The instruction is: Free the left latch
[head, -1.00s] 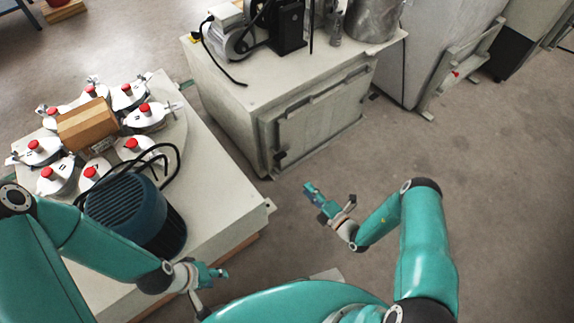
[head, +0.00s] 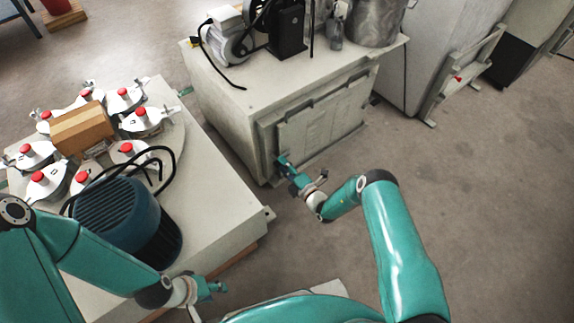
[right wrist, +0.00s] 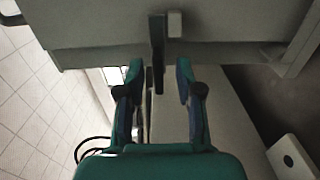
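The left latch is a dark narrow bar (right wrist: 157,45) on the cabinet front, beside a small light block (right wrist: 174,24) in the right wrist view. My right gripper (right wrist: 160,72) is open, with one fingertip on each side of the bar's lower end and a visible gap to each. In the head view my right gripper (head: 282,163) is at the lower left of the cabinet's front panel (head: 325,117) and hides the latch. My left gripper (head: 215,288) is low beside the near bench, far from the latch; its fingers are too small to judge.
The cabinet (head: 225,110) carries a motor (head: 226,45) and a metal drum (head: 373,22). The near bench (head: 222,215) on the left holds red-knobbed clamps around a brown block (head: 83,128), and a blue motor (head: 125,215). The floor (head: 480,190) to the right is clear.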

